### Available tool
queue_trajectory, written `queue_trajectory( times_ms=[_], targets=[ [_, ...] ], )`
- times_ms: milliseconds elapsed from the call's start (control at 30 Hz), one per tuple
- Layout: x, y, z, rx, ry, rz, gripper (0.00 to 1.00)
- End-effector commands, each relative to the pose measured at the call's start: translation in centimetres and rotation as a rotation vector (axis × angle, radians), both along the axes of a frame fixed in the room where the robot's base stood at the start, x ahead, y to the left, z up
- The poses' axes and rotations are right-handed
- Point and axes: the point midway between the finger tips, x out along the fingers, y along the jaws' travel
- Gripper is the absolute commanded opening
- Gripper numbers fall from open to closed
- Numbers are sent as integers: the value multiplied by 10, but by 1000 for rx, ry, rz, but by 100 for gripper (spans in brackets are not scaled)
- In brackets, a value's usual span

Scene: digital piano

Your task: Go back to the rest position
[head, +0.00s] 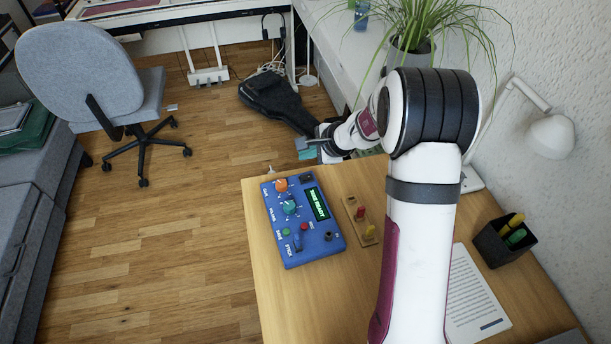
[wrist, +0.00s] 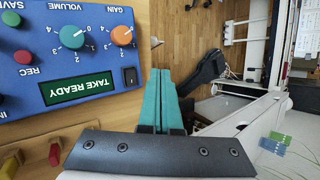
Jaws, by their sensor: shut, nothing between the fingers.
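My gripper (head: 308,148) is in the air at the far edge of the desk, beyond the blue control box. In the wrist view its teal fingers (wrist: 162,100) lie together, shut and empty. The blue control box (head: 328,254) lies on the desk with an orange GAIN knob (head: 281,185), a teal VOLUME knob (head: 290,208) and a lit display (head: 317,204). In the wrist view the display (wrist: 79,89) reads "TAKE READY". The fingers are beside the box and apart from it.
A wooden block with red and yellow pegs (head: 352,207) is right of the box. A black pen holder (head: 492,246), paper (head: 474,300), white lamp (head: 550,136) and potted plant (head: 408,60) are on the right.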

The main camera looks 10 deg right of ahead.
Motion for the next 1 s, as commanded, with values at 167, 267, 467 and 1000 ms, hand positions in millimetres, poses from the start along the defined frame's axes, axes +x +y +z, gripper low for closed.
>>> queue_trajectory(
  times_ms=[167, 267, 467, 1000],
  targets=[
    [0, 0, 1, 0, -1, 2, 0],
    [-14, 17, 21, -13, -11, 80, 0],
    [-160, 96, 105, -146, 22, 594, 0],
    [-384, 67, 104, -499, 276, 1062, 0]
  ],
)
